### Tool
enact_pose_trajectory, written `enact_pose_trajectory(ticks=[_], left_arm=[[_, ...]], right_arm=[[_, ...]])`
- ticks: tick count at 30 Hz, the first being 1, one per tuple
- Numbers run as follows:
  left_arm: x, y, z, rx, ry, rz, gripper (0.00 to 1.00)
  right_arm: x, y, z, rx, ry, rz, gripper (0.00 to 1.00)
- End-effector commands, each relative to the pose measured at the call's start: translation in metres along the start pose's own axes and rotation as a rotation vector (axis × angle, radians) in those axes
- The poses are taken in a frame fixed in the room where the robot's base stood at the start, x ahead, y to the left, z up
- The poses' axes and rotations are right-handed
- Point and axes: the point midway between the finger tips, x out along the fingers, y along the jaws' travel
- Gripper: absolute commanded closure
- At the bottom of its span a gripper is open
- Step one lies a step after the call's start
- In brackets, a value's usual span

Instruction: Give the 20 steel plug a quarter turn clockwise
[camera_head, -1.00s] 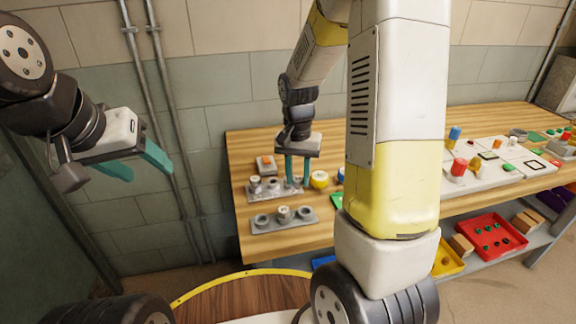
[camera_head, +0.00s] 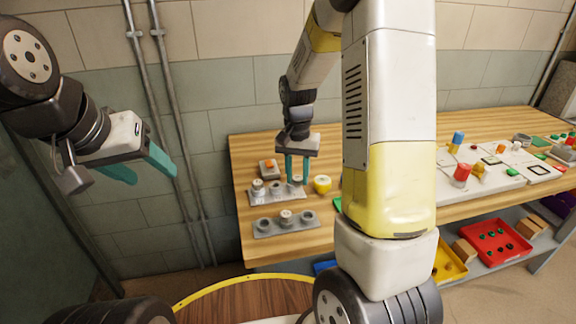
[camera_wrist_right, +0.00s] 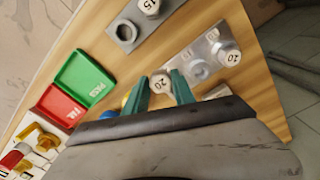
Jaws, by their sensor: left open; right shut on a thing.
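My right gripper (camera_head: 297,181) points down at the right end of the steel plate (camera_head: 268,199). In the right wrist view its teal fingers (camera_wrist_right: 160,91) are shut on a pale round plug marked 20 (camera_wrist_right: 160,82). The foot of this plug is hidden, so I cannot tell how it sits in the plate. Another plug marked 20 (camera_wrist_right: 231,56) stands at the other end of the steel plate, which also shows in the wrist view (camera_wrist_right: 196,52). My left gripper (camera_head: 152,176) is open and empty, away from the table at left.
A grey plate (camera_head: 270,231) with a plug marked 15 (camera_wrist_right: 150,7) lies nearer the table edge. A yellow round thing (camera_head: 322,184) stands close right of my right gripper. Green (camera_wrist_right: 86,78) and red (camera_wrist_right: 60,107) trays lie further along. A block with an orange top (camera_head: 268,167) stands behind.

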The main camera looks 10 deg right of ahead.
Motion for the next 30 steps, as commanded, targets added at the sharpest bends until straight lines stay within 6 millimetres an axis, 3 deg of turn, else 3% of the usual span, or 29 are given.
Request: enact_pose_trajectory(ticks=[30], left_arm=[[0.000, 0.000, 0.000, 0.000, 0.000, 0.000, 0.44]], right_arm=[[0.004, -0.014, -0.027, 0.000, 0.000, 0.000, 1.00]])
